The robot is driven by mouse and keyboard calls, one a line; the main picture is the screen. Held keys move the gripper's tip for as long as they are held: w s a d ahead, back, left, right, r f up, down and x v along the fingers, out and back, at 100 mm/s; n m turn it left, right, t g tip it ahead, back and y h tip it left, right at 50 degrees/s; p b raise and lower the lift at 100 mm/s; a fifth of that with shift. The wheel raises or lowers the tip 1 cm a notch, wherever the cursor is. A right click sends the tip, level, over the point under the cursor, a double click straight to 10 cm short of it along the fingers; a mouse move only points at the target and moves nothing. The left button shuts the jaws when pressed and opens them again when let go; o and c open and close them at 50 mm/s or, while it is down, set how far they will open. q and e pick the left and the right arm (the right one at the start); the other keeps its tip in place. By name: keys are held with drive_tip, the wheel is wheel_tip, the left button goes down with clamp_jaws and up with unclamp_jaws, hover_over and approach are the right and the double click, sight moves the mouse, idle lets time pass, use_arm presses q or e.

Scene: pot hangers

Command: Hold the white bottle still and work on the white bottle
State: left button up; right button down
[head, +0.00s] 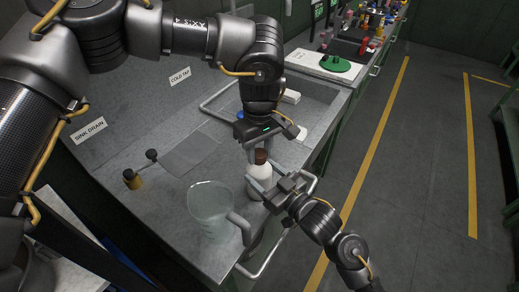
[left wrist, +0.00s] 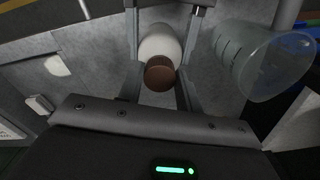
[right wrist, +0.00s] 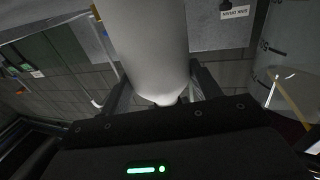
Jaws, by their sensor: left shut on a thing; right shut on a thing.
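The white bottle (head: 258,188) stands near the front edge of the grey counter, roughly upright, with a brown cap (head: 261,156) on top. I cannot tell whether its base touches the counter. My left gripper (head: 254,158) comes down from above, its fingers on either side of the cap and shut on it. The left wrist view looks down on the cap (left wrist: 160,74) and the bottle (left wrist: 159,42) between the fingers. My right gripper (head: 266,184) reaches in from the lower right and is shut on the bottle's body. The body (right wrist: 148,45) fills the middle of the right wrist view.
A clear jug (head: 208,205) stands just left of the bottle. A metal rail (head: 262,264) runs along the counter's front edge. A white board with a green disc (head: 336,64) lies at the back right. The floor to the right is clear.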

use_arm(q)
drive_tip(key=n, duration=1)
drive_tip(key=o, duration=1.1)
drive_tip(key=shift+r, duration=0.15)
